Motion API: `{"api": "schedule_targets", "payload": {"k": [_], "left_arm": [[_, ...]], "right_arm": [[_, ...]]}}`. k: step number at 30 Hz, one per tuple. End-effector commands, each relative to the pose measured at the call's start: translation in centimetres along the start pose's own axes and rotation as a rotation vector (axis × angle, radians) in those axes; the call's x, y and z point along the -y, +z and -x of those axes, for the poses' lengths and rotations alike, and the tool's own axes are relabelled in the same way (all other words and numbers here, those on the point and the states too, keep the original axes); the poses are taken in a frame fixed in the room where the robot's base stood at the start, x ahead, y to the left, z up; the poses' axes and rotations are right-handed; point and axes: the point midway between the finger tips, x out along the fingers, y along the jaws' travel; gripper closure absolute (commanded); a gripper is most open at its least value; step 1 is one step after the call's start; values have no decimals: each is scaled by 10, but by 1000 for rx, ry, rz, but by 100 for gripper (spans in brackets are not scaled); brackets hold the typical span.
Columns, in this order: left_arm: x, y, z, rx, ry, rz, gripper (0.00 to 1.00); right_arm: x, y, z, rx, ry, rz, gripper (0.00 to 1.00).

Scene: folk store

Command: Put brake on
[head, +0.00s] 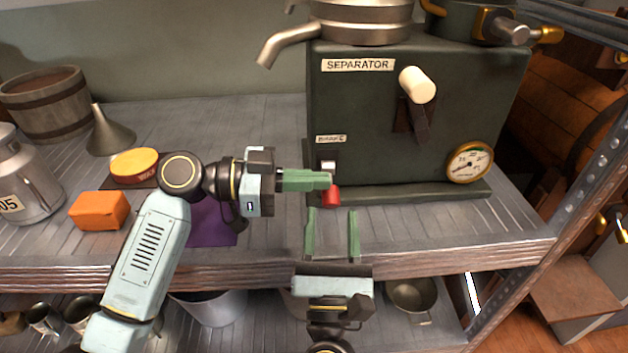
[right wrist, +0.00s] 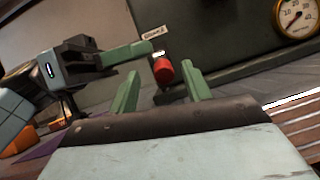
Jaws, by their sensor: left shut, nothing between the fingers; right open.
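The dark green separator (head: 380,120) stands on the shelf. A small red knob (head: 332,196) hangs low at its front left, under a small label; I take it for the brake. It also shows in the right wrist view (right wrist: 163,71). My left gripper (head: 328,181) comes in from the left, shut and empty, its fingertips at the knob and covering part of it; I cannot tell if they touch. My right gripper (head: 332,222) is open and empty, below and in front of the knob, with its fingers pointing at the separator's base.
A crank with a cream handle (head: 418,85) and a round gauge (head: 470,162) are on the separator's front. A spout (head: 290,42) sticks out above. An orange block (head: 99,210), yellow tin (head: 134,164), funnel (head: 110,132) and milk can (head: 25,185) stand at left.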

Motion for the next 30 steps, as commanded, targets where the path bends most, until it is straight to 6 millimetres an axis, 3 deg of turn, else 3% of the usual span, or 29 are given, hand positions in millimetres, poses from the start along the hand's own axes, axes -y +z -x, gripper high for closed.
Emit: {"api": "schedule_targets", "payload": {"k": [4, 8, 18, 30], "left_arm": [[-1, -2, -1, -2, 5, -1, 100], [-2, -2, -2, -2, 7, -1, 100], [-2, -3, -2, -3, 9, -2, 100], [-3, -3, -2, -3, 10, -1, 100]], "right_arm": [[1, 7, -1, 16, 14, 67, 52], [3, 23, -2, 60, 59, 276, 52], [12, 69, 2, 250, 192, 1249, 52], [48, 85, 14, 440, 314, 2495, 52]]}}
